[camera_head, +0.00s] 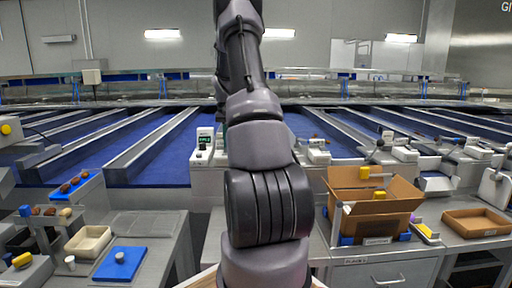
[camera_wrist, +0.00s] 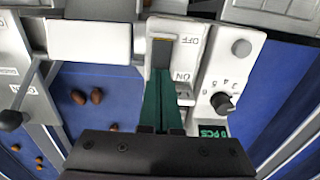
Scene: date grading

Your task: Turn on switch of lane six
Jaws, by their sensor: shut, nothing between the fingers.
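In the wrist view a white control panel (camera_wrist: 211,68) carries OFF and ON labels. A dark grey switch (camera_wrist: 161,52) with a yellowish edge sits beside these labels, its visible part level with OFF. The fingers partly cover the panel, and no lane number is readable.
The panel also has a dark knob (camera_wrist: 222,102), a round grey button (camera_wrist: 241,47) and a green display (camera_wrist: 213,131). Brown dates (camera_wrist: 78,97) lie on the blue lane beside it. In the head view an open cardboard box (camera_head: 374,212) stands on the right-hand counter.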

